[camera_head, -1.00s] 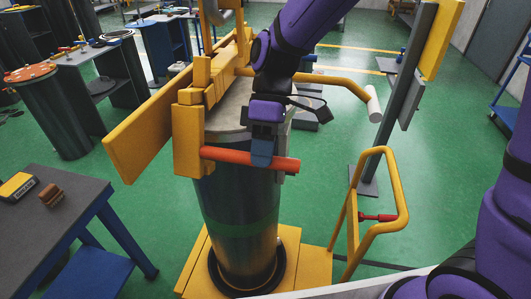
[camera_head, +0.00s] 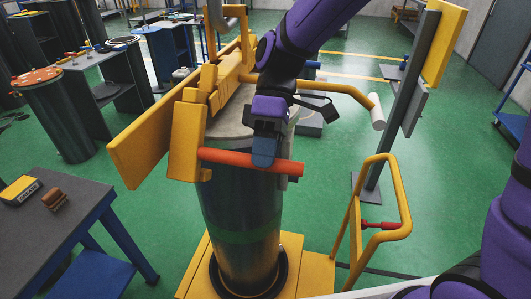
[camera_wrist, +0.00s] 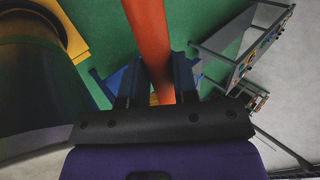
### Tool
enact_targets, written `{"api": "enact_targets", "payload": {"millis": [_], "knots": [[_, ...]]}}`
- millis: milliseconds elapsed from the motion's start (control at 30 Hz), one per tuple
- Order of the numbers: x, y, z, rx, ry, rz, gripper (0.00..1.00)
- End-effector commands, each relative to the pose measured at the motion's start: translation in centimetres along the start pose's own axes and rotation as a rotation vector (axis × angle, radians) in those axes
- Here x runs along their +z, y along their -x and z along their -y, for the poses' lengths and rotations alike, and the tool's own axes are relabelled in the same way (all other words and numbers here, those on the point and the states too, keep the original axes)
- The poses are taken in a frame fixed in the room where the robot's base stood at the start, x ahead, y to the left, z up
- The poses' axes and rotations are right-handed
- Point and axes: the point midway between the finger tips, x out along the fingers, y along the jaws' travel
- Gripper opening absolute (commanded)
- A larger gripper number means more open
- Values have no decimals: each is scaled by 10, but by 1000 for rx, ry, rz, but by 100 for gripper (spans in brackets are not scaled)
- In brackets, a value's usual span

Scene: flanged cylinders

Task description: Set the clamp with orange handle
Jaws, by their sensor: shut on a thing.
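The orange handle (camera_head: 228,158) is a horizontal bar in front of the upper part of a dark metal flanged cylinder (camera_head: 240,215). It joins the yellow clamp (camera_head: 187,140) at the bar's left end. My gripper (camera_head: 264,160) is shut on the handle right of its middle. In the wrist view the handle (camera_wrist: 150,35) runs between the two blue fingers (camera_wrist: 157,80). The cylinder stands upright on a yellow base (camera_head: 290,270); my gripper and arm hide part of its top.
A yellow rail with a red-handled part (camera_head: 380,225) stands to the right. A grey post with a yellow panel (camera_head: 440,45) rises behind it. A dark table (camera_head: 70,230) stands at the left. Green floor is clear between table and base.

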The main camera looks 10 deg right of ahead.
Motion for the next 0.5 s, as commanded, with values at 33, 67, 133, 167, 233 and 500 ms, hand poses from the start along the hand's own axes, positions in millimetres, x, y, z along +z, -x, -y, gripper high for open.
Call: {"api": "enact_targets", "payload": {"millis": [33, 67, 133, 167, 233, 500], "knots": [[0, 0, 0, 1, 0, -1, 34], [0, 0, 0, 1, 0, -1, 41], [0, 0, 0, 1, 0, 0, 52], [0, 0, 0, 0, 0, 0, 52], [0, 0, 0, 0, 0, 0, 52], [0, 7, 0, 1, 0, -1, 52]]}}
